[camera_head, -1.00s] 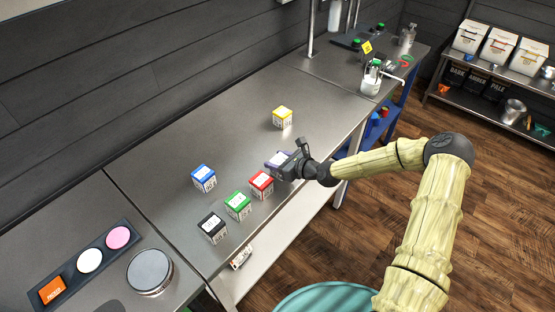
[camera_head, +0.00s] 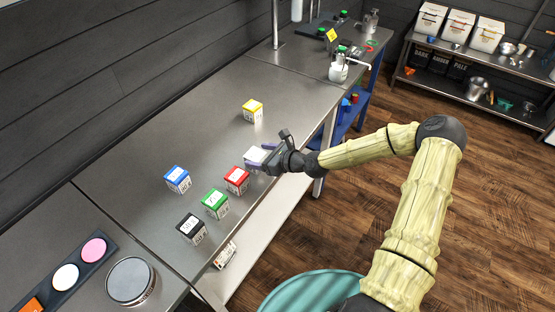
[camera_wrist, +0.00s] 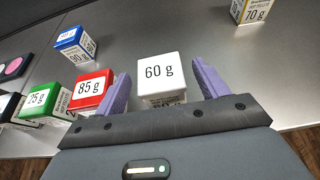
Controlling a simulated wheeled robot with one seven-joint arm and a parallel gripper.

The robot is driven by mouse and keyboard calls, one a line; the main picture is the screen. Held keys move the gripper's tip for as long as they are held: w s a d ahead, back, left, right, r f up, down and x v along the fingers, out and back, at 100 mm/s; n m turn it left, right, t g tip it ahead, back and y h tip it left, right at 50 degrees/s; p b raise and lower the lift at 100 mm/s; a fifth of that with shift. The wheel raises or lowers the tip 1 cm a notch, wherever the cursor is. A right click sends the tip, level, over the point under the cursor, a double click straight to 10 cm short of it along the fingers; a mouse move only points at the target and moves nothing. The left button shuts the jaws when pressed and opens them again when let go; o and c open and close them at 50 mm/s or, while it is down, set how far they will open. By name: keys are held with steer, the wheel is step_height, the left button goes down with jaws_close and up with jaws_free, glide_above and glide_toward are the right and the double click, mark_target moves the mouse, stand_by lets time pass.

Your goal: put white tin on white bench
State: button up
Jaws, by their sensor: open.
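The white tin marked 60 g (camera_wrist: 162,76) stands upright on the steel bench in the wrist view. It also shows in the head view (camera_head: 253,156), partly hidden by my gripper. My gripper (camera_wrist: 163,88) is open, with one purple finger on each side of the tin. I cannot tell whether either finger touches it. In the head view my gripper (camera_head: 263,154) is low at the bench's right edge. A white surface (camera_head: 272,236) lies below the steel top; I cannot tell if it is the white bench. A white disc (camera_head: 66,277) lies on a dark strip at lower left.
The red tin (camera_head: 237,180) stands close by, with green (camera_head: 215,203), black (camera_head: 191,228) and blue (camera_head: 178,179) tins beyond. A yellow tin (camera_head: 252,110) stands farther back. A round scale-like disc (camera_head: 130,281) is at lower left. The steel top (camera_head: 200,125) is clear in the middle.

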steer(key=b+v, duration=0.1)
steer(key=v, duration=0.7)
stand_by(0.4)
steer(key=s+d+f+n+g+h, duration=0.1)
steer(key=s+f+n+g+h, duration=0.4)
steer(key=s+n, duration=0.55)
steer(key=s+d+r+n+h, duration=0.2)
steer(key=s+d+r+n, duration=0.2)
steer(key=r+n, duration=0.3)
steer(key=s+d+r+n+h, duration=0.3)
steer(key=s+r+n, duration=0.3)
steer(key=n, duration=0.2)
steer(key=shift+d+r+g+h, duration=0.3)
steer(key=shift+d+r, duration=0.1)
steer(key=shift+d, duration=0.1)
